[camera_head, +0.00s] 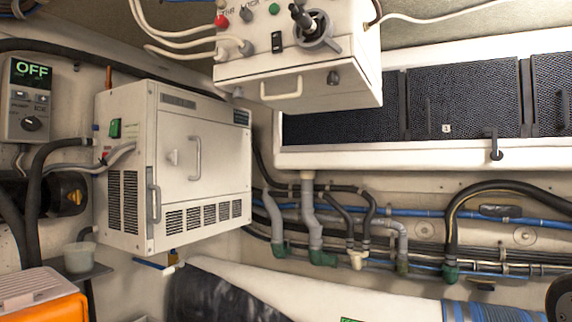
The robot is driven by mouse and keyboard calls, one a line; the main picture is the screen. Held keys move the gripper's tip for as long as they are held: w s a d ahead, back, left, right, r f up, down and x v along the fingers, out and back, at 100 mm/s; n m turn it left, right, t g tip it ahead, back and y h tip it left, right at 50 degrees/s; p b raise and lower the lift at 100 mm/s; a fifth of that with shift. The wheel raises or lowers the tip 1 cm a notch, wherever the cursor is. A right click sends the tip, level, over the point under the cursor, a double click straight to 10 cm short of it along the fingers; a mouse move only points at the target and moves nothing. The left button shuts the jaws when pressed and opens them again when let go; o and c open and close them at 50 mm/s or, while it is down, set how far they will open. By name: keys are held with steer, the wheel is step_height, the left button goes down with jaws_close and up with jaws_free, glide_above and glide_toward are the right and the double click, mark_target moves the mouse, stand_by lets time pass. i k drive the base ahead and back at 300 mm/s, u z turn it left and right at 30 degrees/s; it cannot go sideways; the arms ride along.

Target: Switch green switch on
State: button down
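A green rocker-like switch (115,128) sits on the left side face of a white cabinet (200,145) on the left wall. Its on or off position is too small to tell. A round green button (274,8) also shows on the white control box (300,60) at the top, beside a grey button and near a red one. A grey wall panel (28,100) at the far left has a display reading "OFF" in green, with small buttons and a black knob below. My gripper is not in view.
Hoses and a cable run close to the green switch. An orange case (42,295) and a small cup on a shelf (80,258) stand below left. Pipes (315,225) line the back wall under dark mesh panels (460,98). The space before the cabinet front looks clear.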

mark_target(113, 126)
steer(key=z, duration=0.8)
steer(key=k, duration=1.1)
steer(key=u, duration=1.4)
steer(key=i, duration=0.5)
steer(key=u, duration=0.05)
